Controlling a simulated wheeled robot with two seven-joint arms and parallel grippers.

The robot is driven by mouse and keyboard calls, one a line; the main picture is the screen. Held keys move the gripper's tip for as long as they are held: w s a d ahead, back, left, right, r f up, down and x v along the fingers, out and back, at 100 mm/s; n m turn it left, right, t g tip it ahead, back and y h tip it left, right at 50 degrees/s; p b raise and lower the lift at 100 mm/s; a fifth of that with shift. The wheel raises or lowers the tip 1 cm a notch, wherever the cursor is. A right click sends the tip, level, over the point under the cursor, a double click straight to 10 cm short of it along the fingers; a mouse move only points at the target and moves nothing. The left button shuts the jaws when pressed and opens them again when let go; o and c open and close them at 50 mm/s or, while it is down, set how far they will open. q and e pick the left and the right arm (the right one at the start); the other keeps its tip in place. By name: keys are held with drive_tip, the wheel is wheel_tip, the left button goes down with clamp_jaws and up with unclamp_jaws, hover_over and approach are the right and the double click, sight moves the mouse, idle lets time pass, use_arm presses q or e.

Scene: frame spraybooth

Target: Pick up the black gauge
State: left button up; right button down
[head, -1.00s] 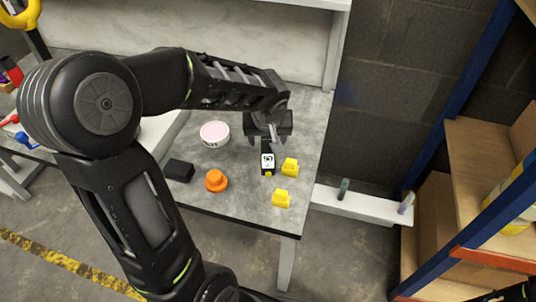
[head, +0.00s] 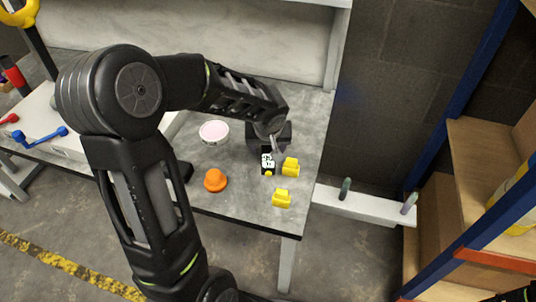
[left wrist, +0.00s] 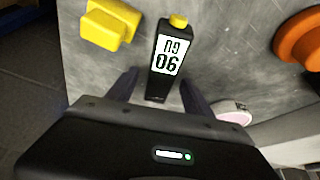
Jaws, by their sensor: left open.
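The black gauge (head: 268,162) has a white digital display and a yellow tip, and it lies on the grey table near its right side. In the left wrist view the gauge (left wrist: 165,62) lies between the two fingers, with its yellow tip pointing away from the gripper. My left gripper (head: 273,148) is right at the gauge, coming from the back. In the left wrist view the gripper (left wrist: 155,88) is open, its fingers apart on either side of the gauge's near end. My right gripper does not show clearly.
Yellow blocks (head: 290,167) and (head: 281,198) stand close to the gauge's right and front. An orange knob (head: 215,180) and a white tub with a pinkish top (head: 214,132) are to its left. A shelf rack (head: 470,170) stands at the right, beyond the table edge.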

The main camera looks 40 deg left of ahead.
use_arm(q)
drive_tip(key=shift+f+b, duration=0.2)
drive_tip(key=shift+b, duration=0.2)
idle(0.8)
drive_tip(key=shift+c, duration=0.2)
clamp_jaws()
idle(0.4)
